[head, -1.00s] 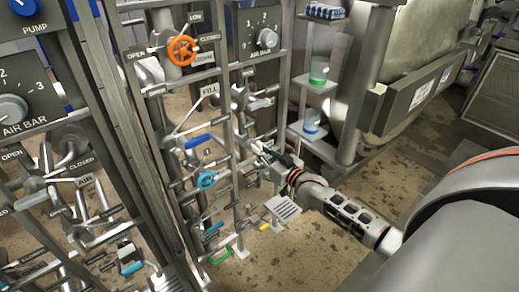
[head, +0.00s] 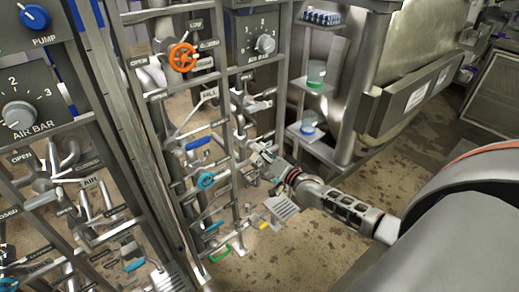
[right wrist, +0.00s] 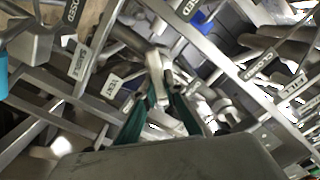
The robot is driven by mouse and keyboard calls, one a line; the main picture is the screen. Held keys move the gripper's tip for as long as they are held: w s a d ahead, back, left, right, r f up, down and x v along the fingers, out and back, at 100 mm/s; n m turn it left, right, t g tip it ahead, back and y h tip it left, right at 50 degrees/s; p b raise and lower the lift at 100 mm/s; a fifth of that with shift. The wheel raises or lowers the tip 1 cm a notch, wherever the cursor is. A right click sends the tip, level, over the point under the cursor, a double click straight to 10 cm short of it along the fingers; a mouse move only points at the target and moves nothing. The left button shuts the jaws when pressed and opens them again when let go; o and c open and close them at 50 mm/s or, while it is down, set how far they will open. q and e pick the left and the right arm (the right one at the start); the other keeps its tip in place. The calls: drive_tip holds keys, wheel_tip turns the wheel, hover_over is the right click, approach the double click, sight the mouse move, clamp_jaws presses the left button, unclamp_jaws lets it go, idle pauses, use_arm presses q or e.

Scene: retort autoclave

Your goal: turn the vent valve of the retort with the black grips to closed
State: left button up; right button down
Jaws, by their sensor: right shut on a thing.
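My right gripper (head: 258,157) is at the right side of the far pipe rack, below the FILL label. In the right wrist view its two green fingers (right wrist: 160,105) are closed on a pale grey lever (right wrist: 155,75), which I take to be the vent valve lever. A small label (right wrist: 110,87) beside it is upside down and seems to read VENT. The grip's colour and the lever's exact angle are hard to make out, since the fingers cover part of it. My left gripper is not in view.
Rack bars and neighbouring levers crowd the gripper. Another panel with a blue PUMP knob (head: 34,17) stands at left. A shelf with jars (head: 316,74) is behind. The floor at right is clear.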

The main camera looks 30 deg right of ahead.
drive_tip(key=m, duration=0.2)
drive_tip(key=shift+d+f+m, duration=0.1)
drive_tip(key=shift+f+m, duration=0.05)
drive_tip(key=shift+m, duration=0.25)
drive_tip(key=m, duration=0.2)
drive_tip(key=shift+f+m, duration=0.15)
drive_tip(key=shift+m, duration=0.25)
drive_tip(key=shift+d+f+m+b, duration=0.15)
drive_tip(key=shift+m+b, duration=0.4)
drive_tip(key=shift+m, duration=1.35)
drive_tip(key=c, duration=2.1)
unclamp_jaws()
